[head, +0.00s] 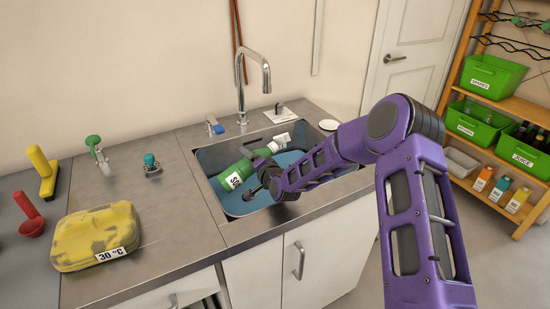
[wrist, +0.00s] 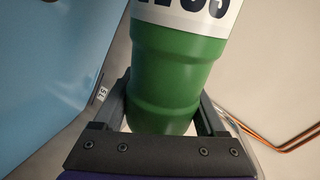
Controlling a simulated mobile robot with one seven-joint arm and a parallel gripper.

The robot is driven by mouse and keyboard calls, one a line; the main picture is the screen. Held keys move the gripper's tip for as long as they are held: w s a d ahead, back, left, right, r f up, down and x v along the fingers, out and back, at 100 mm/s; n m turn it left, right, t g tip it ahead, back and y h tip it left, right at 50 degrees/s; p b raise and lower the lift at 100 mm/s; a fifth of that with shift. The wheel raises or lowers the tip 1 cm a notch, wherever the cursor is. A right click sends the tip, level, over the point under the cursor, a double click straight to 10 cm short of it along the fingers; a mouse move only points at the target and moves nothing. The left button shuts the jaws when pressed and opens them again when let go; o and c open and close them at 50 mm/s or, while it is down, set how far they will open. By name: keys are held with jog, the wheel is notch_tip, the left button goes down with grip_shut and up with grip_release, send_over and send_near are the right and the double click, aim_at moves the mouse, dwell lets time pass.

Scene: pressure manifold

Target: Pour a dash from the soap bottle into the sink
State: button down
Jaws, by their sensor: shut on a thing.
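A green soap bottle (head: 238,174) with a white label and a white top is held over the sink in the head view. It is tilted, with its white top toward the right and a little higher than its labelled end. My gripper (head: 260,168) is shut on the bottle; the arm hides part of it. In the wrist view the green bottle (wrist: 172,75) stands between the two fingers of my gripper (wrist: 165,115). The blue sink basin (head: 226,201) lies below the bottle. I cannot tell whether any soap is flowing.
A chrome tap (head: 266,75) rises behind the basin. A yellow block (head: 97,236) marked 30 °C sits on the counter at left, near red (head: 29,217) and yellow (head: 43,172) handled items. A shelf with green bins (head: 493,76) stands at right.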

dwell(0.5)
jog(key=shift+s+a+r+m, duration=0.2)
jog(key=shift+a+r+m, duration=0.05)
jog(key=shift+r+m, duration=0.5)
dwell(2.6)
jog(key=shift+f, duration=0.15)
